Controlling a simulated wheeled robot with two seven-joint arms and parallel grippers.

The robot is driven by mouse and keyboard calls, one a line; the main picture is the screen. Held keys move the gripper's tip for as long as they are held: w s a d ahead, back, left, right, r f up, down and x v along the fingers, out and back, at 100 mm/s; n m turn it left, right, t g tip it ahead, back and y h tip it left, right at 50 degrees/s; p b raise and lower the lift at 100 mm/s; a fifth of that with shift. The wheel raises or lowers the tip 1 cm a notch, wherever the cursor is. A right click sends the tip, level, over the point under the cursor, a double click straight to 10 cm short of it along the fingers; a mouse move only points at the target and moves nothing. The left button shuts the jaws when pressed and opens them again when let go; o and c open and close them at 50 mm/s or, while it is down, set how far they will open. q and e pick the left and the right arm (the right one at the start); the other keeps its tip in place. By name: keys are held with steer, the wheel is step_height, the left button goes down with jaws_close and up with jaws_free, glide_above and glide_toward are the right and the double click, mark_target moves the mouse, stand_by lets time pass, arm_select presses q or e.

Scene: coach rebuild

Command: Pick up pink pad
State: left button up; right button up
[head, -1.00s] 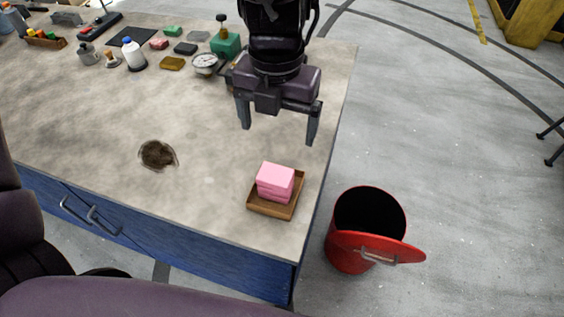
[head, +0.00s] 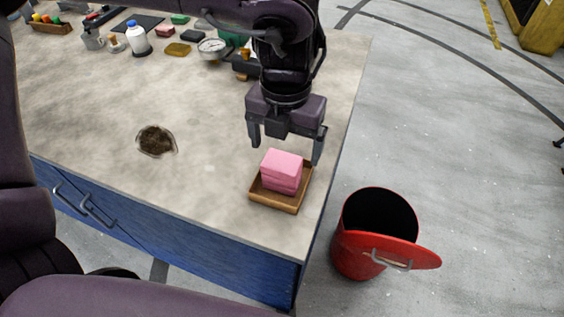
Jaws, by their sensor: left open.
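A stack of pink pads (head: 281,172) sits in a small brown wooden tray (head: 272,204) near the right front corner of the workbench. My left gripper (head: 285,155) is open and points down over the back of the stack. Its fingers stand to either side, with nothing between them that I can make out. Whether the fingertips reach down to the top pad's level is hard to tell. My right gripper is not in view.
A red bin (head: 365,245) with its lid tilted open stands on the floor right of the workbench (head: 90,110). A dark stain (head: 156,140) marks the bench top. A white bottle (head: 138,40), a gauge (head: 213,47) and small coloured blocks stand at the back.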

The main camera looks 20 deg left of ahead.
mark_target(282, 161)
arm_select(q)
steer(key=f, duration=0.4)
steer(key=shift+a+f, duration=0.15)
steer(key=shift+a, duration=0.15)
steer(key=shift+c, duration=0.4)
steer(key=c, duration=1)
